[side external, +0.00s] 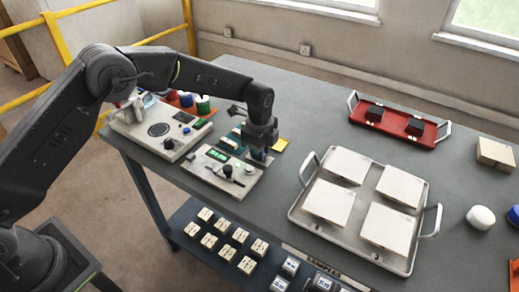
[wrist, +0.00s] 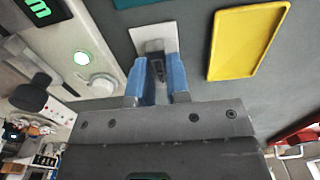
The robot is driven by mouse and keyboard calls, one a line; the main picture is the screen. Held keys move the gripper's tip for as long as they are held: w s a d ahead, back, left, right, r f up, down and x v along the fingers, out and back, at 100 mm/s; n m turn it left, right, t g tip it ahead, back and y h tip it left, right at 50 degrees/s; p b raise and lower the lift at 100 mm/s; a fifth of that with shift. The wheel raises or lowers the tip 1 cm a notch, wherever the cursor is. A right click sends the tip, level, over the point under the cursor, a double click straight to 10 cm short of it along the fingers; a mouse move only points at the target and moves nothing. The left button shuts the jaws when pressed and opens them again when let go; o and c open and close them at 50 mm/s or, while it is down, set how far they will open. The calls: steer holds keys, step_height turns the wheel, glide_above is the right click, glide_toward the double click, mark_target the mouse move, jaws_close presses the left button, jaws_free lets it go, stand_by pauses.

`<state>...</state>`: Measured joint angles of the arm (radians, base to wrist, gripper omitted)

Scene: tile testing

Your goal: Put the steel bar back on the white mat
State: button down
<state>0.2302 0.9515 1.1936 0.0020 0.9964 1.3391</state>
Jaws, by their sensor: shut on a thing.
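My gripper (side external: 259,155) points down over the grey table, beside the device with the green display. In the wrist view its two blue fingers (wrist: 157,66) are closed on a small dark piece, seemingly the steel bar (wrist: 158,72). Only a little of the bar shows between the fingers. The white mat (wrist: 152,34) is a small pale rectangle just beyond and under the fingertips, partly hidden by them. I cannot tell whether the bar touches the mat. In the side view the gripper hides the bar, and I cannot make out the mat.
A yellow tray (wrist: 246,42) lies right of the fingers; a teal one (wrist: 140,3) lies beyond. The device with a green display (side external: 220,172) stands close at left. A metal tray (side external: 292,211) with several white tiles and a red tray (side external: 394,137) stand to the right.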

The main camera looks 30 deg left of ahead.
steer(key=shift+f, duration=0.1)
steer(key=c, duration=1)
jaws_free()
steer(key=shift+o, duration=0.4)
steer(key=o, duration=0.3)
steer(key=shift+r, duration=3)
